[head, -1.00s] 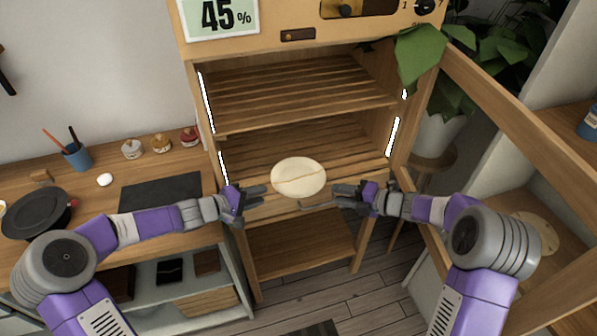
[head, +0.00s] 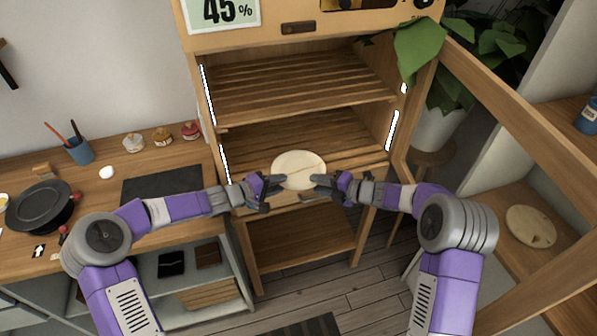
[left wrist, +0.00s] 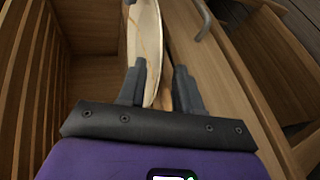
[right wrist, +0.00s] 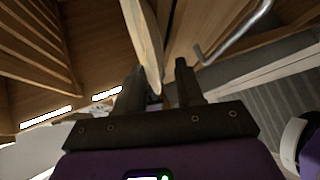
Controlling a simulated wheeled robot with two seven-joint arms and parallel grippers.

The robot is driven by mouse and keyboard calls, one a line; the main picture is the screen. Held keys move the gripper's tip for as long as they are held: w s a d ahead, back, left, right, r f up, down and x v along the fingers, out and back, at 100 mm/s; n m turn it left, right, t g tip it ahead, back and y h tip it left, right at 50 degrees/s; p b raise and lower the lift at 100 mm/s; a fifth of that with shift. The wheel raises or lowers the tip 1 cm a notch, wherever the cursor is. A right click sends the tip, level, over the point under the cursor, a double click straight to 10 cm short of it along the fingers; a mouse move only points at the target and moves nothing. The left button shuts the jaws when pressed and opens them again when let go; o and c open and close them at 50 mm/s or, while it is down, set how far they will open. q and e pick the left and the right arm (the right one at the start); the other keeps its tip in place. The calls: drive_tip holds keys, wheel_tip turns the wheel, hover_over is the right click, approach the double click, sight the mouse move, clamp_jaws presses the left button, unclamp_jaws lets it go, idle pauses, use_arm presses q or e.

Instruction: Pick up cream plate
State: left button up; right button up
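The cream plate (head: 299,168), with a thin gold seam across it, is at the front of the cabinet's middle shelf. My left gripper (head: 282,181) is at its left edge and my right gripper (head: 317,181) at its right edge. In the left wrist view the plate's edge (left wrist: 146,45) lies between the two spread fingers, with a gap to the right finger. In the right wrist view the plate's edge (right wrist: 147,45) likewise lies between spread fingers. Both grippers are open. I cannot tell whether any finger touches the plate.
The wooden cabinet (head: 290,45) has slatted shelves and an open door frame (head: 500,95) on the right. A metal handle (right wrist: 235,32) is close to my right gripper. A counter at left holds a dark pan (head: 40,206) and a black mat (head: 162,187). Another cream disc (head: 531,226) lies at right.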

drive_tip(key=shift+c, duration=0.2)
use_arm(q)
clamp_jaws()
use_arm(e)
clamp_jaws()
use_arm(q)
drive_tip(key=shift+r, duration=0.2)
use_arm(e)
drive_tip(key=shift+r, duration=0.15)
